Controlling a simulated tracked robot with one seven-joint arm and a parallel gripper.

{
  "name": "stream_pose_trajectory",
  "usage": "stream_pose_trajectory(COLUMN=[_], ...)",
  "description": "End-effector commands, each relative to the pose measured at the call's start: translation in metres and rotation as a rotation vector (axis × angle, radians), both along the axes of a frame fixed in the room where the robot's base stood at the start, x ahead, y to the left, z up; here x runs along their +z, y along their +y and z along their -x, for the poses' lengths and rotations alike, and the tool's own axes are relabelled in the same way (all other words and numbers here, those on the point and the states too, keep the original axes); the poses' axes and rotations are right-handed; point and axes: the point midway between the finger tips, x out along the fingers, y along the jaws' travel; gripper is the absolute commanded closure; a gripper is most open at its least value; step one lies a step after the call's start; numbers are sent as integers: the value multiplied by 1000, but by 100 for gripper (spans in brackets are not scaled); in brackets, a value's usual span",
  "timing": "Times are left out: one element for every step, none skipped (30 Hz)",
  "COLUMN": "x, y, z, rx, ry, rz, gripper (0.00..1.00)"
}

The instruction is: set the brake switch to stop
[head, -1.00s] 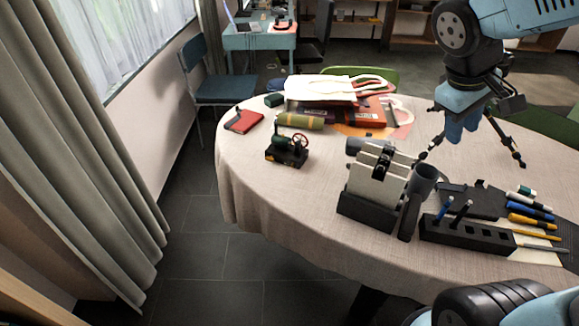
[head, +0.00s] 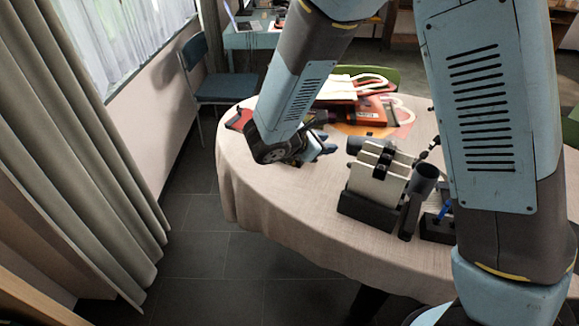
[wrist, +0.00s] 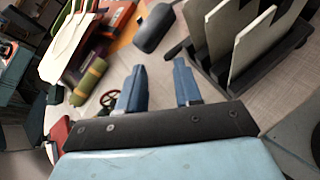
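My gripper (wrist: 161,85) is open and empty in the wrist view, its two blue fingers well apart. In the head view my gripper (head: 326,147) is over the left part of the table, left of the slotted holder. The small dark machine with a red wheel is hidden behind my arm in the head view. In the wrist view its red wheel (wrist: 108,98) shows just left of the left finger, and the rest of it is mostly covered. I cannot make out a brake switch or its setting.
The slotted holder (head: 368,206) with upright pale panels stands right of my gripper. A dark cylinder (wrist: 154,28) lies beside it. A green roll (wrist: 88,82), a cream bag (wrist: 68,46) and a red book (wrist: 58,134) are nearby. The table's front left is clear.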

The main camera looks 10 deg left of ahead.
Motion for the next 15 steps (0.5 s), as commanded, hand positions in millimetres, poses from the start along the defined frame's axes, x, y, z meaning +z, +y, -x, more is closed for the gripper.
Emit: stream_pose_trajectory(x=[-16,-25,-36,-44,-52,-62,-70,-77,-85,-91,-96,-102,-106,-109,-112], y=[20,31,46,56,66,79,87,96,105,111,117,123,127,130,134], z=[5,7,11,14,18,23,26,30,35,38,41,45,47,50,52], rx=[72,113,169,209,247,297,331,364,402,429,452,478,495,510,524], ry=[8,10,13,14,15,16,15,15,16,16,16,16,15,14,15], rz=[43,68,97,119,139,165,182,198,216,229,241,254,262,268,275], gripper=[66,66,66,66,66,66,66,66,66,66,66,66,66,66,66])
